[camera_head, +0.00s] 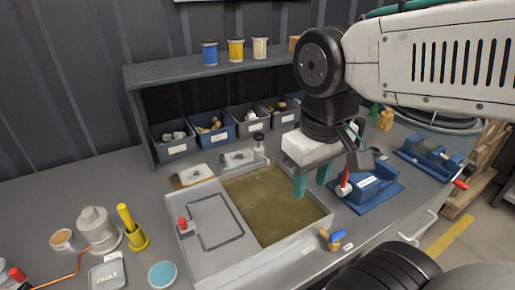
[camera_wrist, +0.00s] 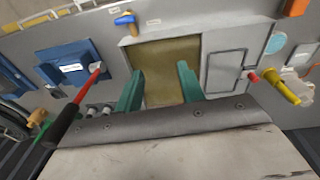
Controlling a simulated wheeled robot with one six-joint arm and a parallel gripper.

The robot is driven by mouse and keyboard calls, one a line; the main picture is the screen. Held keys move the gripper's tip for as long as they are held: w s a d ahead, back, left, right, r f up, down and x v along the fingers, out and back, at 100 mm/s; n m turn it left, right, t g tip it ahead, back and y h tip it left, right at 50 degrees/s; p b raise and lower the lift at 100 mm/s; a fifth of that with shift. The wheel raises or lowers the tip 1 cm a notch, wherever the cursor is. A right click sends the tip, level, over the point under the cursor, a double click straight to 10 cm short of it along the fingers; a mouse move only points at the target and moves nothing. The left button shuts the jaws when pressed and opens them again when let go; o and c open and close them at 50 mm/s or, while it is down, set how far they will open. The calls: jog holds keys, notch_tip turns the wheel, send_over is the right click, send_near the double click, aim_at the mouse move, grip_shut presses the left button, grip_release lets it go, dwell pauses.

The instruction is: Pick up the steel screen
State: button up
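My gripper (camera_head: 311,180) points down with its two green fingers apart and nothing seen between them. It is above the right part of an open basin of murky brown liquid (camera_head: 262,205). In the wrist view the fingers of my gripper (camera_wrist: 160,85) stand on either side of the brown basin (camera_wrist: 170,60). I cannot make out a steel screen for certain in either view.
A blue vise-like fixture (camera_head: 370,192) with a red handle stands right of the basin. A blue-and-orange valve (camera_head: 333,239) is at its front edge. Blue and grey bins (camera_head: 215,131) line the back under a shelf. A grey pot (camera_head: 97,228) and yellow post (camera_head: 131,228) stand left.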

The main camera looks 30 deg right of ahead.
jog(key=w+d+f+n+g+h, duration=0.1)
jog(key=w+d+f+n+h, duration=0.1)
jog(key=w+n+h, duration=0.5)
jog(key=n+t+h, duration=0.3)
jog(key=n+t, duration=0.1)
jog(key=n, duration=0.7)
send_near(222, 155)
jog(key=s+d+r, duration=0.1)
jog(key=s+d, duration=0.1)
jog(key=s, duration=0.1)
jog(key=s+d+r, duration=0.3)
jog(key=s, duration=0.2)
jog(key=shift+s+d+r, duration=0.2)
jog(key=shift+s+d, duration=0.2)
jog(key=w+a+f+n+t, duration=0.1)
jog(key=a+n, duration=0.1)
jog(key=w+a+f+n+t, duration=0.1)
jog(key=w+a+f, duration=0.1)
jog(key=w+a+f+n+t, duration=0.1)
jog(key=w+a+f+n, duration=0.1)
jog(key=shift+w+a+n+h, duration=0.2)
jog(key=shift+a+n+h, duration=0.1)
jog(key=shift+a+h, duration=0.1)
jog(key=shift+w+f, duration=0.2)
jog(key=shift+f, duration=0.05)
jog(key=x, duration=1.1)
jog(key=shift+w+d+f, duration=0.1)
jog(key=shift+w+d, duration=0.05)
jog(key=shift+w, duration=0.3)
grip_shut()
